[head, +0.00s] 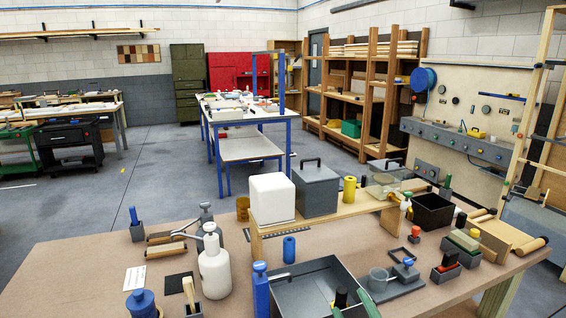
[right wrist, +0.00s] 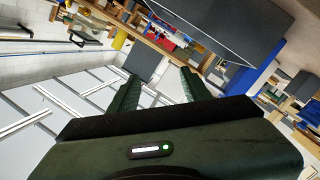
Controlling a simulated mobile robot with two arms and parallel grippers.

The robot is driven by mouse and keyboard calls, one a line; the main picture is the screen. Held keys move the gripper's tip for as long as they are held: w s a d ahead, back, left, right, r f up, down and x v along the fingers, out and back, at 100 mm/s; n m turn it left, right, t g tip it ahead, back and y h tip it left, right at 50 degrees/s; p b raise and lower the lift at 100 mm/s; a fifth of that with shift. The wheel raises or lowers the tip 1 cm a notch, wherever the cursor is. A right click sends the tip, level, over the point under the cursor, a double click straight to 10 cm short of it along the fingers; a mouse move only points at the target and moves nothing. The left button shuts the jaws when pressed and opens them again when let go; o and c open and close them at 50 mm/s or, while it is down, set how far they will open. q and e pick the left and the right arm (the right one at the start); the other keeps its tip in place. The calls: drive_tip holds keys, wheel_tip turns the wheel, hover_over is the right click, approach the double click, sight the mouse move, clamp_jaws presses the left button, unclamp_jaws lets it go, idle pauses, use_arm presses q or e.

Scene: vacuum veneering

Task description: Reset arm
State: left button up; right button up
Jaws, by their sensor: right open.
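My right gripper (head: 354,309) shows only as green fingertips at the bottom edge of the head view, in front of the grey open tray (head: 290,301). In the right wrist view the two dark green fingers of the right gripper (right wrist: 160,75) stand apart, with nothing seen held between them. The wrist camera looks at a tilted picture of the room. My left gripper is in neither view.
The brown workbench (head: 90,258) holds a white bottle (head: 214,272), a white box (head: 272,198), a grey lidded box (head: 316,188), a blue bottle (head: 261,292) and a black bin (head: 433,211). Bare bench lies at the left. Grey floor (head: 165,180) is open behind it.

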drive_tip(key=s+d+f+m+g+h, duration=0.1)
drive_tip(key=s+d+f+m+g, duration=0.3)
drive_tip(key=f, duration=0.3)
drive_tip(key=s+d+f+m+g+h, duration=0.1)
drive_tip(key=s+d+f+g, duration=0.15)
drive_tip(key=s+f, duration=0.5)
drive_tip(key=s+f+m+g, duration=0.2)
drive_tip(key=s+f+g, duration=0.55)
drive_tip(key=s, duration=0.55)
drive_tip(key=s+f, duration=0.2)
drive_tip(key=f, duration=1.2)
drive_tip(key=s+f, duration=0.2)
drive_tip(key=f, duration=1.3)
drive_tip(key=s+d+f+g, duration=0.2)
drive_tip(key=s+d+f, duration=0.1)
drive_tip(key=s+f, duration=1)
drive_tip(key=s, duration=0.2)
drive_tip(key=shift+s+d+f, duration=0.2)
drive_tip(key=shift+s+f, duration=0.15)
